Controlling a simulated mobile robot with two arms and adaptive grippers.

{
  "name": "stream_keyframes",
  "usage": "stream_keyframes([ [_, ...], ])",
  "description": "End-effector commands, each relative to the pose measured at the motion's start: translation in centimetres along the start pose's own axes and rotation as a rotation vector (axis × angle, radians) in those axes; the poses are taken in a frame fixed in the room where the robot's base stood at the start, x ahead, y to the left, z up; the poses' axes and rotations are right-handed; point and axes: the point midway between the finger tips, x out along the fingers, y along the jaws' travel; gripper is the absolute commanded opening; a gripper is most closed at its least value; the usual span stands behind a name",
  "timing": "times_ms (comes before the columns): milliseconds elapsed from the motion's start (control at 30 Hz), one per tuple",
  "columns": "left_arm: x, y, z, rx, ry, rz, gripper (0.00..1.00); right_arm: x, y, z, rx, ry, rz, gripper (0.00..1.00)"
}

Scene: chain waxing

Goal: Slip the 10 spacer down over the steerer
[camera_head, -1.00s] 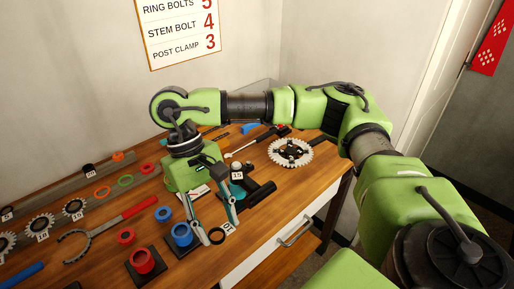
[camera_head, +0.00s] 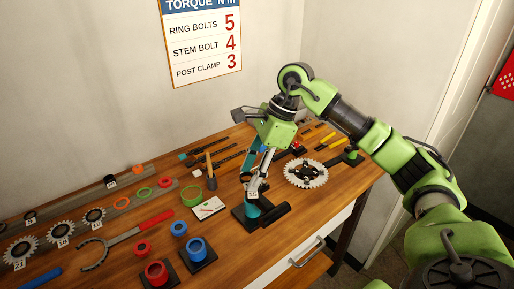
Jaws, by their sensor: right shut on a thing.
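My right gripper (camera_head: 257,181) points down over the steerer stand on the bench, its fingers close together. It is shut on the 10 spacer, a small dark ring that the fingers largely hide. Just below the fingertips is a tag reading 15 (camera_head: 253,195), in front of the teal upright part (camera_head: 252,208) of the stand. A black stem-like piece (camera_head: 272,214) sits beside its base. I cannot tell whether the ring is around the steerer or just above it. My left gripper is not in view.
Blue cups (camera_head: 196,250) and red cups (camera_head: 156,273) stand at the front left. A white chainring (camera_head: 306,173) lies to the right and a green cup (camera_head: 191,193) to the left. The wood between the blue cups and the stand is clear.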

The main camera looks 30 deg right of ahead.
Motion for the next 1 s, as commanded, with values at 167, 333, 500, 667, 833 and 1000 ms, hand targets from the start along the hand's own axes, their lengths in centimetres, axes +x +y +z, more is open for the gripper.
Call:
stream_keyframes([
  [167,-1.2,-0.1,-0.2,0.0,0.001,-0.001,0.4,-2.0,-1.2,-0.8,0.154,0.002,-0.062,0.34],
  [333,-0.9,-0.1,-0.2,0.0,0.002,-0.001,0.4,-1.8,-1.4,-1.1,0.182,0.002,-0.074,0.34],
  [500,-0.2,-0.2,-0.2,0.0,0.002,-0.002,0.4,-1.0,-1.4,-1.4,0.179,0.002,-0.072,0.34],
  [667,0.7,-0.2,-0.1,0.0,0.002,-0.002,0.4,0.1,-1.4,-1.8,0.178,0.002,-0.071,0.34],
  [833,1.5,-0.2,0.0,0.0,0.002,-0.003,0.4,1.2,-1.4,-2.3,0.177,0.002,-0.071,0.34],
  [1000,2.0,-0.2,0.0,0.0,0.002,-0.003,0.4,1.8,-1.3,-2.5,0.177,0.002,-0.071,0.34],
])
